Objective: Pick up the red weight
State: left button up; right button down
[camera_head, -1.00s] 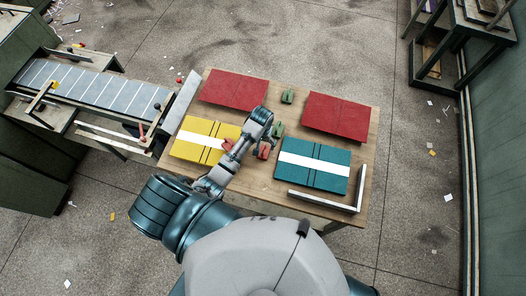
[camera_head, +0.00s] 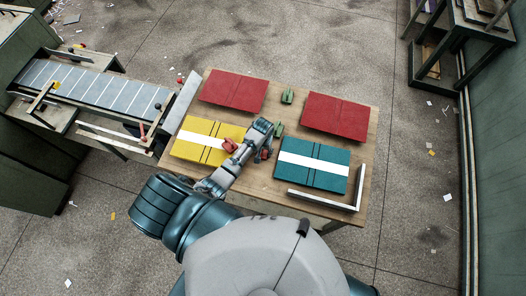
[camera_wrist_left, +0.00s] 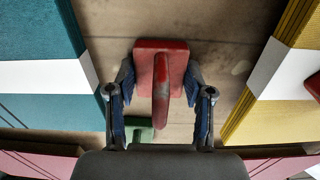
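A red weight (camera_wrist_left: 161,75) with a raised handle stands on the wooden table between the teal and yellow boards. My left gripper (camera_wrist_left: 160,78) is over it, with its blue-lined fingers spread on either side of its base; whether they touch it is hard to tell. In the head view this red weight (camera_head: 265,155) is partly hidden beside my left gripper (camera_head: 264,146). A second red weight (camera_head: 229,145) lies on the yellow board and shows at the right edge of the wrist view (camera_wrist_left: 314,85). My right gripper is not in view.
Green weights stand near the table's middle (camera_head: 278,130) and back (camera_head: 287,96). Two red boards (camera_head: 233,91) (camera_head: 336,117), a yellow board (camera_head: 190,150) and a teal board (camera_head: 312,180) lie around them. A metal corner guide (camera_head: 325,201) edges the front right. A feeder (camera_head: 95,92) adjoins the left.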

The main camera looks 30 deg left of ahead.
pick_arm(q)
grip_shut()
jog(key=shift+r, duration=0.15)
